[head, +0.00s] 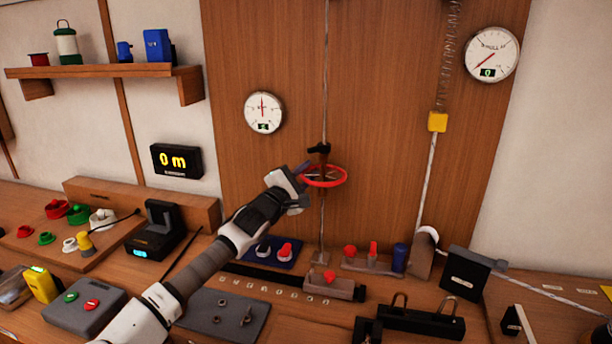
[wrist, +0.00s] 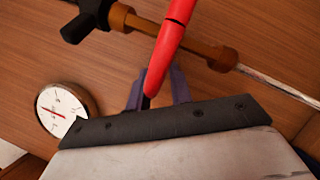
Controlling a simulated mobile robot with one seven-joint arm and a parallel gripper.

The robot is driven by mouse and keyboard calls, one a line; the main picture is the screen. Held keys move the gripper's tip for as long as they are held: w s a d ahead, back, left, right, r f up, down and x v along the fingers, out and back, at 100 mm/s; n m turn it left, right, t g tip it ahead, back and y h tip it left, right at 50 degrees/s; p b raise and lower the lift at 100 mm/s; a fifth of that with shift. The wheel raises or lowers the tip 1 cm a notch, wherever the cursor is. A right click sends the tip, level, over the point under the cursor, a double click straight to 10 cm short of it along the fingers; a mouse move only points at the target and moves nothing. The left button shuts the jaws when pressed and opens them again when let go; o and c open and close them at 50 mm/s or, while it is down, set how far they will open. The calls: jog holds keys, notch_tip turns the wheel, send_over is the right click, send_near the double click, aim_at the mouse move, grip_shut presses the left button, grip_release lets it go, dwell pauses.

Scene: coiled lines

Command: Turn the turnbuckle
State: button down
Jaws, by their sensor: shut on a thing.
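The turnbuckle is on the vertical line in front of the wooden panel. Its red wheel (head: 338,183) lies nearly level around the line, and a black piece (head: 319,148) sits just above it. In the wrist view the red rim (wrist: 172,38) crosses in front of the brown turnbuckle body (wrist: 222,58), hiding part of it. The black piece (wrist: 84,21) shows at the upper left there. My gripper (head: 304,169) reaches the wheel's left side from the lower left. Its purple fingers (wrist: 158,88) are shut on the rim.
A round gauge (head: 264,113) hangs left of the line; another (head: 491,55) is at the upper right. A spring with a yellow block (head: 437,122) hangs to the right. Red-knobbed parts (head: 372,262) and a small tray (head: 336,287) stand on the bench below. Panel space around the wheel is clear.

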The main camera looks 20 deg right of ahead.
jog(key=shift+w+d+r+m+g+h+b, duration=0.1)
jog(key=shift+w+r+m+g+h+b, duration=0.1)
jog(key=shift+m+g+h+b, duration=0.55)
jog(key=shift+w+d+g, duration=0.1)
jog(key=shift+g, duration=0.55)
jog(key=shift+w+d+r+m+g+h, duration=0.1)
jog(key=shift+d+m+g+h, duration=0.25)
jog(key=shift+m+g, duration=0.5)
jog(key=shift+w+d+m+g+h, duration=0.15)
jog(key=shift+m+g+h, duration=0.3)
jog(key=shift+g, duration=0.85)
jog(key=shift+w+d+r+m+g+h, duration=0.1)
jog(key=shift+d+m+g+h, duration=0.2)
jog(key=shift+m+g, duration=0.55)
jog(key=shift+a+g, duration=0.1)
jog(key=shift+g, duration=0.2)
jog(key=c, duration=1.3)
grip_release()
jog(key=shift+c, duration=0.2)
jog(key=shift+f, duration=0.15)
